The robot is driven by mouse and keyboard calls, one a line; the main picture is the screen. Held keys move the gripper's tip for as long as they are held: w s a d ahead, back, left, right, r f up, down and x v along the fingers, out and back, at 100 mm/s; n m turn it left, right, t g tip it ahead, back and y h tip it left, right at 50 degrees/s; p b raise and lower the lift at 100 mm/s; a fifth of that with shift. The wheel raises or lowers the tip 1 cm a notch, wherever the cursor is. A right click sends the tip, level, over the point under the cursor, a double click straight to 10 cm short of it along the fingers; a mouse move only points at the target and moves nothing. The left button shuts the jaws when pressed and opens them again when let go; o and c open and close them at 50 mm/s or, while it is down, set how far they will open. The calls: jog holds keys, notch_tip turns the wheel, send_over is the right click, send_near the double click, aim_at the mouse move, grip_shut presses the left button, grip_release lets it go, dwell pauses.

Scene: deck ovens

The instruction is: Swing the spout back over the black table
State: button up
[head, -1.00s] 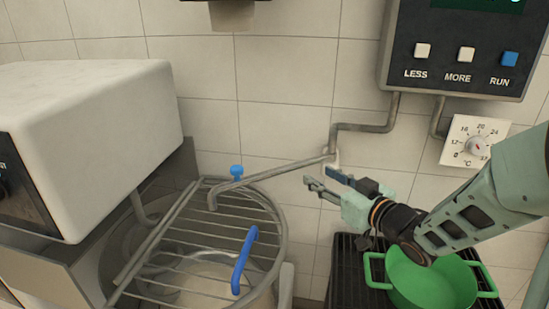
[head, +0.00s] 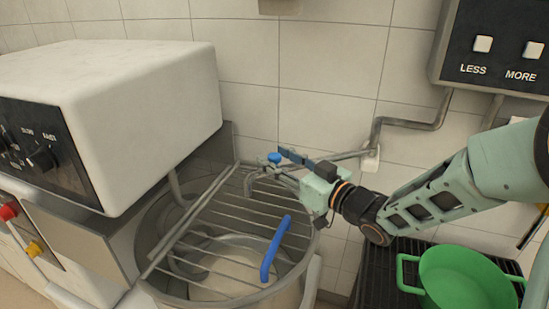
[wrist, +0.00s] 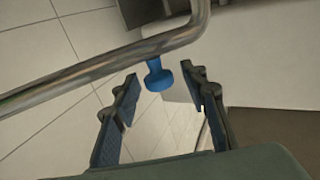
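The grey metal spout (head: 338,157) runs from the wall fitting out to the left, and its bent tip hangs over the barred guard of the mixer bowl. A blue knob (head: 274,157) sits on the spout near its tip. In the wrist view the spout (wrist: 95,70) crosses the top, and the blue knob (wrist: 159,77) stands between and beyond the fingertips. My gripper (head: 284,163) is open and close to the knob; in the wrist view its fingers (wrist: 160,88) are apart with nothing held. The black table (head: 384,272) is at lower right, under the green pot.
The green pot (head: 462,277) with side handles stands on the black table. The round wire guard (head: 215,205) with a blue handle (head: 274,248) covers the mixer bowl. The white mixer head (head: 120,100) is at left. A control panel (head: 500,50) hangs on the wall.

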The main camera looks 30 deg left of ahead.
jog(key=shift+w+a, duration=0.2)
jog(key=shift+a, duration=0.25)
grip_shut()
